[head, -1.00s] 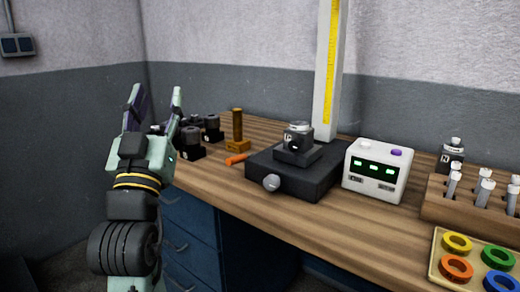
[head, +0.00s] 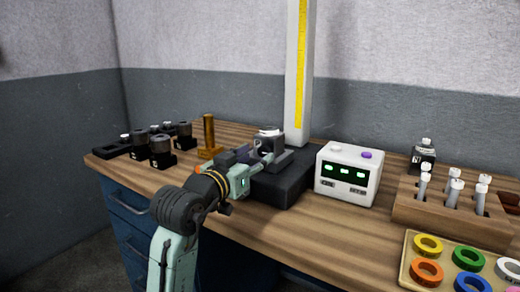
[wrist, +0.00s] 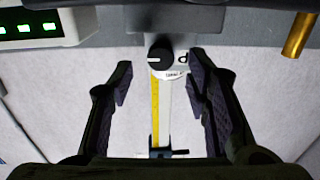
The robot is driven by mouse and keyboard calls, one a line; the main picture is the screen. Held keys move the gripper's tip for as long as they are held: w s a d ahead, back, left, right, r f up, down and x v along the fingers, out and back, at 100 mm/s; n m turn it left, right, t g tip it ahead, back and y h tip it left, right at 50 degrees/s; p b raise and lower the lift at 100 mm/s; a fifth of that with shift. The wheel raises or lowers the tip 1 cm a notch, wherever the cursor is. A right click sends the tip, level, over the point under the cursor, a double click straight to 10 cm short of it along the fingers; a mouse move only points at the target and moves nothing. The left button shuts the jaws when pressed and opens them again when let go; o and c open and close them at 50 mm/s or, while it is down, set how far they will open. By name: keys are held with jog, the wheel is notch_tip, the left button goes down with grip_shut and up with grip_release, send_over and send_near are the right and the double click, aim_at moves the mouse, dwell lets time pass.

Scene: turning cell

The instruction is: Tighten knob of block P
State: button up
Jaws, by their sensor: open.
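Block P (head: 268,146) sits on the black stage (head: 290,182) on the bench, partly hidden by my arm in the head view. In the wrist view its round black knob (wrist: 160,58) faces me, with a white pointer line pointing left. An upside-down letter P (wrist: 183,57) and a white scale label (wrist: 175,74) lie beside it. My gripper (wrist: 160,85) is open, with one finger on each side of the knob's line. The knob appears beyond the fingertips and I see no contact. In the head view my gripper (head: 256,168) is close in front of the block.
A white box with green displays (head: 347,174) stands right of the stage. A brass post (head: 208,136) and several dark blocks (head: 160,152) stand to the left. A tall post with a yellow scale (head: 299,70) rises behind. A vial rack (head: 450,208) and ring tray (head: 408,262) are at right.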

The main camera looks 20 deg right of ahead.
aim_at(262, 152)
jog(key=shift+x, duration=1.95)
jog(key=shift+c, duration=0.4)
grip_shut()
